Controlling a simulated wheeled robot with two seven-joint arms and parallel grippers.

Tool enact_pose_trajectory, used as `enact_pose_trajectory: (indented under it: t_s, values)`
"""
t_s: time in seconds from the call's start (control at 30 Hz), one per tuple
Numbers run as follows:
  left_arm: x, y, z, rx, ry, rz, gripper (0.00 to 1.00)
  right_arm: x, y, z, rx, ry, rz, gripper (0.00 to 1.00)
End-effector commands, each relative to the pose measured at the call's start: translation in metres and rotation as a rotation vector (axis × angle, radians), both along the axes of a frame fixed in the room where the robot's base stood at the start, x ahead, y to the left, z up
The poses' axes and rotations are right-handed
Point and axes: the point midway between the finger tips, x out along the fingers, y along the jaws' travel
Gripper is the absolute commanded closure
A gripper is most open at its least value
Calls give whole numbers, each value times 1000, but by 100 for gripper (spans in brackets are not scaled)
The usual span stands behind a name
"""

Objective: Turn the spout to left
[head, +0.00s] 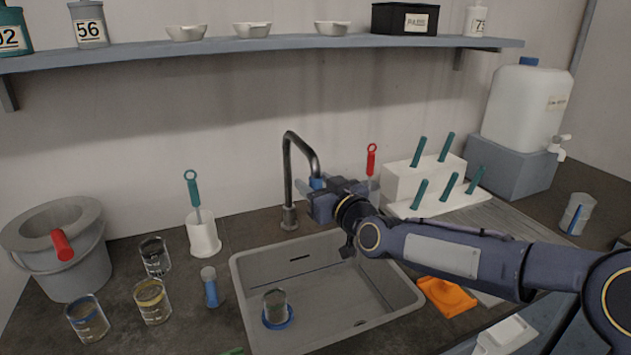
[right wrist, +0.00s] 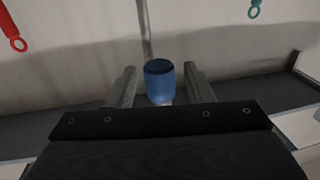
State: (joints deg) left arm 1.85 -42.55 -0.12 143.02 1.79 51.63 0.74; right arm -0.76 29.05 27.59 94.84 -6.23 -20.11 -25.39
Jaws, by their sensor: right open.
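The dark metal spout (head: 288,165) rises behind the sink and arches over to the right. Its blue tip (head: 316,183) points down at my right gripper. My right gripper (head: 313,192) is at the spout's end, right of its upright pipe. In the right wrist view the open fingers of my right gripper (right wrist: 160,88) stand on either side of the blue tip (right wrist: 159,80), with gaps on both sides. The spout's pipe (right wrist: 145,30) shows behind it. My left gripper is not in view.
The grey sink (head: 240,290) holds a glass jar on a blue base (head: 276,308). Jars (head: 152,300), a grey bucket (head: 75,255) and a brush holder (head: 203,238) stand to its left. A white rack with teal handles (head: 400,185) stands behind my right arm.

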Motion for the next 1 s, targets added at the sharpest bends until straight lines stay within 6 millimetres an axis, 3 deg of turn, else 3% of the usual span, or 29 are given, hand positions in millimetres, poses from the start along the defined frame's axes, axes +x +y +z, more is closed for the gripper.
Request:
enact_pose_trajectory:
  t_s: [0.3,0.67,1.0]
  values:
    - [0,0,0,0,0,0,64,3,2,0,-1,0,0,53]
    - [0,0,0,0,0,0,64,3,2,0,-1,0,0,100]
    - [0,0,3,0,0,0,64,1,6,1,-2,1,-9,100]
